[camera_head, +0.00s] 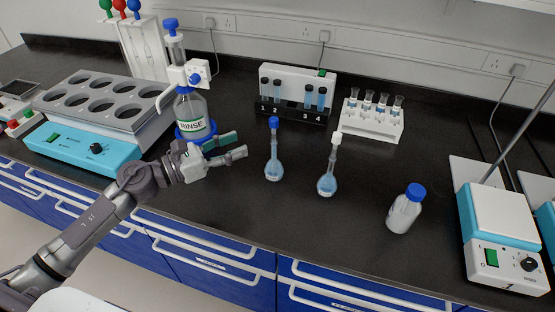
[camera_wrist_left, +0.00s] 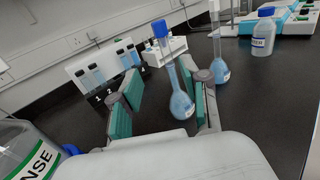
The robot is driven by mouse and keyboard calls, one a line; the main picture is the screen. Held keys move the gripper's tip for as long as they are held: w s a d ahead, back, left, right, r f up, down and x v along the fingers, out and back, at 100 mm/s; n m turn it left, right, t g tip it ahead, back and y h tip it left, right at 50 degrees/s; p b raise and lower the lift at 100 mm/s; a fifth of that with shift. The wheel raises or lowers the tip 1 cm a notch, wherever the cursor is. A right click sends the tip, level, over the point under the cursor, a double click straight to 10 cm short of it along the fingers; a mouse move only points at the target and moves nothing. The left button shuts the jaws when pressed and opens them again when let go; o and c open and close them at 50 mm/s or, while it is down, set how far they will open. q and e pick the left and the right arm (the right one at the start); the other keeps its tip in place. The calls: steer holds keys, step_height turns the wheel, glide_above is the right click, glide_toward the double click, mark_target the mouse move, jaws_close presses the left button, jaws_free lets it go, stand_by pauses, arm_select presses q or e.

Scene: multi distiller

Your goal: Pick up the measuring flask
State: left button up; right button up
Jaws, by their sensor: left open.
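A measuring flask with a blue stopper and pale blue liquid (camera_head: 274,170) stands upright on the black bench. A second flask with a white stopper (camera_head: 327,184) stands to its right. My left gripper (camera_head: 241,144) is open and empty, to the left of the blue-stoppered flask and pointing towards it. In the left wrist view, the blue-stoppered flask (camera_wrist_left: 181,105) shows ahead, between the spread fingers and nearer the right one. The white-stoppered flask (camera_wrist_left: 221,71) is beyond the right finger. My right gripper is not in view.
A RINSE bottle (camera_head: 193,114) stands close behind my left gripper. A vial rack (camera_head: 290,112) and white tube rack (camera_head: 370,122) are behind the flasks. A blue-capped bottle (camera_head: 403,212) and hotplate (camera_head: 503,215) are to the right. A water bath (camera_head: 105,108) is left.

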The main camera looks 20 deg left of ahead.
mark_target(274, 132)
arm_select(q)
steer(key=p+x, duration=0.1)
steer(key=x, duration=0.2)
steer(key=p+x, duration=0.1)
steer(key=x, duration=0.3)
steer(key=p+x, duration=0.2)
steer(key=x, duration=0.1)
steer(key=shift+s+d, duration=0.15)
steer(key=shift+d, duration=0.4)
steer(key=shift+c, duration=0.8)
steer(key=c, duration=0.5)
jaws_close()
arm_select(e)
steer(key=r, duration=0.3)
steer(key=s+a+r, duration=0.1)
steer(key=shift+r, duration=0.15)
